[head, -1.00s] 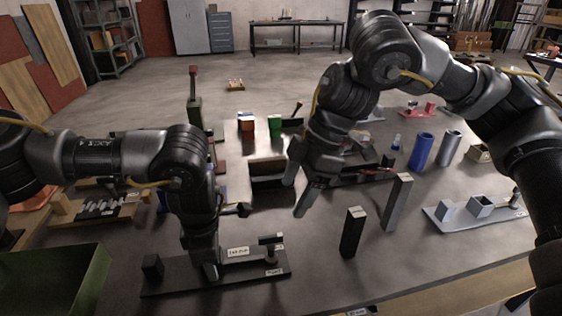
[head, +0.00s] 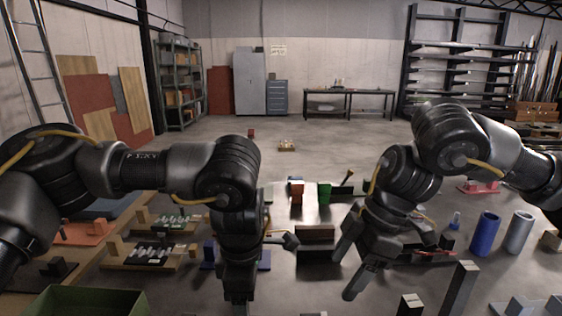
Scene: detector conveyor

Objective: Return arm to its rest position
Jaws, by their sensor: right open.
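My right gripper (head: 341,278) hangs in the air right of centre, with its two fingers apart and nothing between them. It shows just in front and right of a dark open box (head: 316,246); I cannot tell its exact height above the table. My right arm is bent, coming in from the right edge. My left gripper (head: 239,288) points down left of centre, near the bottom edge. Its fingertips are cut off or hidden, so its opening does not show. My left arm comes in from the left edge.
A green bin (head: 92,299) is at lower left. Blue (head: 484,232) and grey (head: 518,231) cylinders stand at right. Upright dark posts (head: 462,288) stand right of the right gripper. Red and green blocks (head: 324,192) sit beyond the dark box. Open floor lies behind.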

